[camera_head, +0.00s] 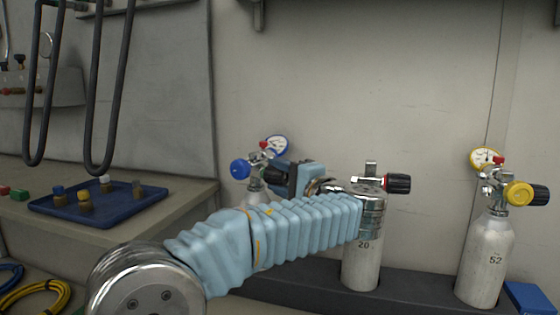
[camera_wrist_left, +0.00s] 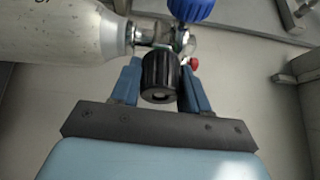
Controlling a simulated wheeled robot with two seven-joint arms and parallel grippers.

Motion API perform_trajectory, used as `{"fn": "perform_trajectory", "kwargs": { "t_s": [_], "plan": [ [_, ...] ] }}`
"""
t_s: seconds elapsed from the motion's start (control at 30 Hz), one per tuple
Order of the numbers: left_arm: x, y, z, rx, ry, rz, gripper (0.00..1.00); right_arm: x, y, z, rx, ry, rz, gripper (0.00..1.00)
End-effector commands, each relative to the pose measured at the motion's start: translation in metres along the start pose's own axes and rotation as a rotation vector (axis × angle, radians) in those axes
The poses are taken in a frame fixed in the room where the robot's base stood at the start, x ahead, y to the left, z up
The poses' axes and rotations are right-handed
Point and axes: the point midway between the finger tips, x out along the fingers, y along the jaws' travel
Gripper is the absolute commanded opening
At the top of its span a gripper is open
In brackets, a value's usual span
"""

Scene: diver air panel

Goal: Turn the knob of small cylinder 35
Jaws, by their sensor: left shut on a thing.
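The left small cylinder (camera_head: 254,185) shows only its top in the head view. It has a blue knob (camera_head: 240,168) and a blue-rimmed gauge (camera_head: 276,145); its number is hidden behind my left arm. In the left wrist view the pale cylinder (camera_wrist_left: 60,32) lies across the top left, its marking cut off, with the blue knob (camera_wrist_left: 190,8) above. My left gripper (camera_head: 272,171) is at this valve. Its blue fingers stand on both sides of a ribbed black knob (camera_wrist_left: 160,76), shut on it. My right gripper is not in view.
Cylinder 20 (camera_head: 361,265) with a black knob (camera_head: 398,184) stands right behind my left arm. Cylinder 52 (camera_head: 484,262) with a yellow knob (camera_head: 519,193) is further right. A blue tray (camera_head: 120,236) with several fittings lies on the left bench. Black hoses (camera_head: 94,120) hang above it.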

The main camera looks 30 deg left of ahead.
Motion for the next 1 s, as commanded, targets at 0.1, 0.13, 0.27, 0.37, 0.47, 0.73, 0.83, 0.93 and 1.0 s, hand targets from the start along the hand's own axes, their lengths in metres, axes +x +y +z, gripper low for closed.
{"fn": "perform_trajectory", "kwargs": {
  "t_s": [0.1,0.13,0.27,0.37,0.47,0.73,0.83,0.93,1.0],
  "plan": [
    [0.001,-0.007,0.000,0.108,0.003,0.039,0.15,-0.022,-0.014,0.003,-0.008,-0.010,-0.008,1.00],
    [0.000,-0.007,0.000,0.134,0.004,0.048,0.15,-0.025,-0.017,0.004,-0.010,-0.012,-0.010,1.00],
    [0.001,-0.008,0.001,0.252,0.009,0.092,0.15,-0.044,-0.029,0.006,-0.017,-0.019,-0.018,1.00],
    [0.000,-0.008,0.001,0.342,0.013,0.125,0.15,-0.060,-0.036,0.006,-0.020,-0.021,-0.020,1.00],
    [0.000,-0.005,0.001,0.430,0.016,0.157,0.15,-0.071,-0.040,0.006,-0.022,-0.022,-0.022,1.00],
    [0.000,0.001,0.000,0.665,0.025,0.245,0.14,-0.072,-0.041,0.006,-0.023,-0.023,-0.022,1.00],
    [0.000,0.001,0.000,0.753,0.030,0.277,0.13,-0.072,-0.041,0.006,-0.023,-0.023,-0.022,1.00],
    [0.000,0.000,0.000,0.841,0.033,0.309,0.13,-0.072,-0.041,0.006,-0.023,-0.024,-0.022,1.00],
    [0.000,0.001,0.000,0.904,0.037,0.333,0.13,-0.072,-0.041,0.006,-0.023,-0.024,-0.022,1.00]
  ]
}}
